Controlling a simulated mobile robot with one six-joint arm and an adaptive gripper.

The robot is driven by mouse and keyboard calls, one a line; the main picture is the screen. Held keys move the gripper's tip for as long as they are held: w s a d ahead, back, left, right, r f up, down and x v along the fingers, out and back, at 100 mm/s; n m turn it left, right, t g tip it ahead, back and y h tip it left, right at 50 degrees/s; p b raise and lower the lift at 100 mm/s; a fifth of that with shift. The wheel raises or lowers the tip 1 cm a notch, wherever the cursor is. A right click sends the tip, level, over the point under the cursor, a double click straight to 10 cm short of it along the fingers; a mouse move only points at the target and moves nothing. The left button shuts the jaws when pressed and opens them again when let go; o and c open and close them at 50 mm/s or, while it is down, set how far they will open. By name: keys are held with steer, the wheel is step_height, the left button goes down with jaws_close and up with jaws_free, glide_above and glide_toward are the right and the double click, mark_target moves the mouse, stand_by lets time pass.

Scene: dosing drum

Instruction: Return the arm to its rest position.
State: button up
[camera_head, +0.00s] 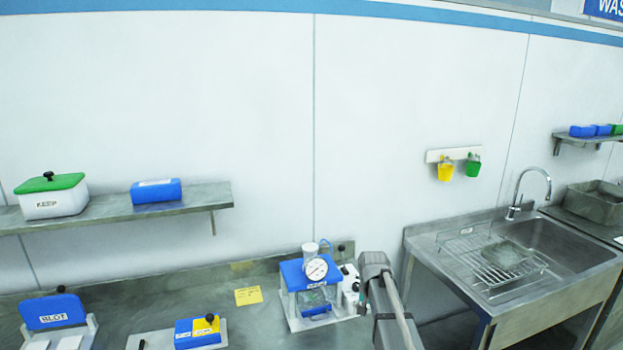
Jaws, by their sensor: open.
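Part of my grey arm (378,270) rises from the bottom edge, right of the middle, just right of the blue-topped device with a round gauge (302,272). The arm overlaps the right side of that device's area in the picture; I cannot tell whether they touch. My gripper's fingers do not show, so I cannot see what is between them.
The bench (255,320) holds a yellow note (248,296), a blue and yellow block (197,332) and a blue-lidded item (52,312). A shelf (205,198) bears a green-lidded KEEP box (54,198) and a blue box (156,191). A sink (565,245) stands at right.

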steer(key=s+f+n+b, duration=0.2)
steer(key=s+f+b, duration=0.1)
steer(key=s, duration=0.8)
steer(key=s+f+n+b, duration=0.2)
steer(key=s+f+b, duration=0.2)
steer(key=s, duration=0.7)
steer(key=shift+f, duration=0.2)
